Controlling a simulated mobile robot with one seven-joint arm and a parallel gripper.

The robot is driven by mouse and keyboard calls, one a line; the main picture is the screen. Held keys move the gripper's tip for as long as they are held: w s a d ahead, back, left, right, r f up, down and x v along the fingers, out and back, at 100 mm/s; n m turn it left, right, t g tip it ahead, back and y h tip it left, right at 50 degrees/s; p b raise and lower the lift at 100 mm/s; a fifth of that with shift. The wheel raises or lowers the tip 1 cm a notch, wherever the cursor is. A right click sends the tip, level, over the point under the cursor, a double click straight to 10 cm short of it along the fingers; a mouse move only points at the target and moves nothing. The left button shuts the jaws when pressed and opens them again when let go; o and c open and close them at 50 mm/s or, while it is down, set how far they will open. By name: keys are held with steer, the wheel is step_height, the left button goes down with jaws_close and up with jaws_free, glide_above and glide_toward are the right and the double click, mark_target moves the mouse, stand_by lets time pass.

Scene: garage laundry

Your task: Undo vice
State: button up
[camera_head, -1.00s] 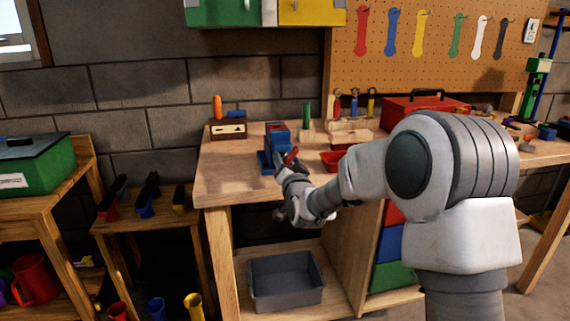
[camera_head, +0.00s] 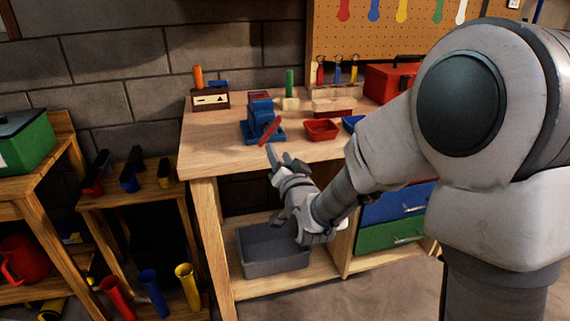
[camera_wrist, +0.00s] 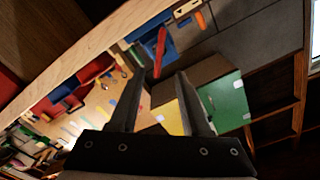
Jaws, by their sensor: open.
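A blue vice (camera_head: 261,118) stands on the wooden workbench (camera_head: 212,143) near its front edge. Its red handle (camera_head: 270,130) slants at the front of the vice. In the wrist view, the vice (camera_wrist: 148,32) and its red handle (camera_wrist: 160,50) lie beyond my fingertips, near the top. My gripper (camera_head: 280,158) is in front of the bench edge, below the handle in the picture. The vice's jaws are too small to make out clearly.
A red bin (camera_head: 322,130) sits right of the vice, and a small wooden box (camera_head: 210,99) sits behind it to the left. A grey tub (camera_head: 262,262) stands on the shelf below. Bench top left of the vice is clear.

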steer(key=v, duration=0.4)
steer(key=shift+s+d, duration=0.1)
steer(key=shift+s, duration=0.25)
